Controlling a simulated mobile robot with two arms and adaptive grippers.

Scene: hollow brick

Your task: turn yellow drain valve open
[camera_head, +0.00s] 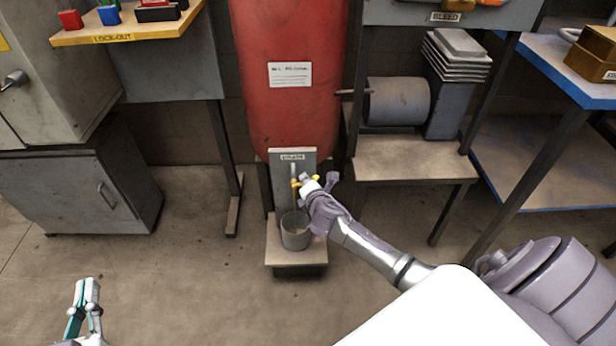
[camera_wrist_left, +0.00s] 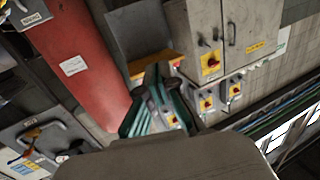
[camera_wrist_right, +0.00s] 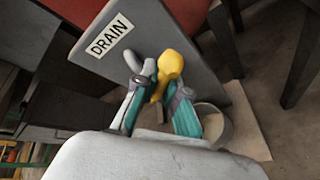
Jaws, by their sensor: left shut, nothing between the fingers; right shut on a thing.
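The yellow drain valve handle (camera_wrist_right: 169,69) sits on a grey plate (camera_wrist_right: 172,26) with a DRAIN label (camera_wrist_right: 109,40), at the foot of the red tank (camera_head: 288,75). In the right wrist view the handle's lower part is between the fingers of my right gripper (camera_wrist_right: 158,107), which is shut on it. In the head view my right gripper (camera_head: 308,185) hides most of the valve; a bit of yellow shows beside it. My left gripper (camera_head: 85,296) is shut and empty at the lower left, far from the valve. It also shows in the left wrist view (camera_wrist_left: 155,85).
A grey bucket (camera_head: 295,231) stands on a low stand (camera_head: 296,256) below the valve. A bench with a grey cylinder (camera_head: 397,101) is to the right, a cabinet (camera_head: 85,190) to the left. The floor in front is clear.

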